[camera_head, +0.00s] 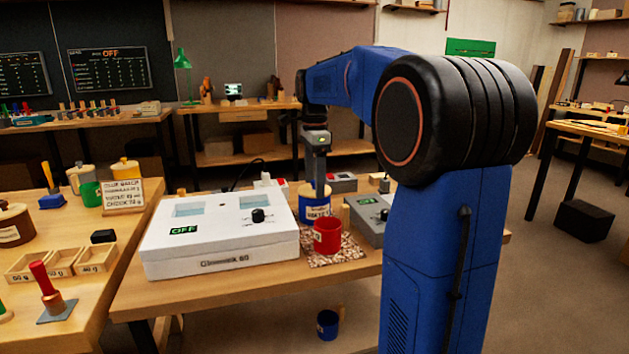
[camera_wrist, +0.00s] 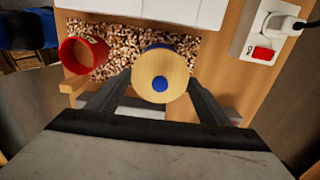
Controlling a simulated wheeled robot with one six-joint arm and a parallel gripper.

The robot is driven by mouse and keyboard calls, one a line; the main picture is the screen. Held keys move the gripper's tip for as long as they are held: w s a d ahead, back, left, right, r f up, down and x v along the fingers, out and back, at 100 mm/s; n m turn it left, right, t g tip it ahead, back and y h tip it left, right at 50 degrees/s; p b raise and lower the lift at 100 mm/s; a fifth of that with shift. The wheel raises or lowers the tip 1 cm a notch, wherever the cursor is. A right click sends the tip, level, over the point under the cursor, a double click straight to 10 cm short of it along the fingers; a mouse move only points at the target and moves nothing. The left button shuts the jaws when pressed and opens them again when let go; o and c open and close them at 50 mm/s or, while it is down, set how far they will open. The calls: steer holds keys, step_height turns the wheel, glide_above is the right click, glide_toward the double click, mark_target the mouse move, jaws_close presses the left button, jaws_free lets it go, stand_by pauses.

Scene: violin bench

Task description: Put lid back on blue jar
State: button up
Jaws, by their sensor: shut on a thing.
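The blue jar (camera_head: 314,211) with a pale label stands upright on the bench, behind the red jar. The lid (camera_wrist: 174,66) is a round wooden disc with a blue knob (camera_wrist: 160,84), seen from above in the wrist view. My gripper (camera_wrist: 160,80) is shut on the lid, one finger on each side. In the head view my gripper (camera_head: 318,188) points down at the jar's top. A little blue shows past the lid's far edge in the wrist view. The lid is over the jar, but I cannot tell whether it is fully seated.
An open red jar (camera_head: 327,237) stands close by on a speckled mat (camera_head: 347,252). A large white box reading OFF (camera_head: 220,240) fills the bench to the left. A grey box (camera_head: 369,224) sits to the right. A blue container (camera_head: 327,325) is on the floor.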

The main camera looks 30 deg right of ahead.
stand_by(0.4)
steer(key=o, duration=1.3)
steer(key=shift+c, duration=0.2)
steer(key=shift+r, duration=3.5)
jaws_close()
steer(key=shift+f, duration=2.1)
steer(key=shift+r, duration=0.15)
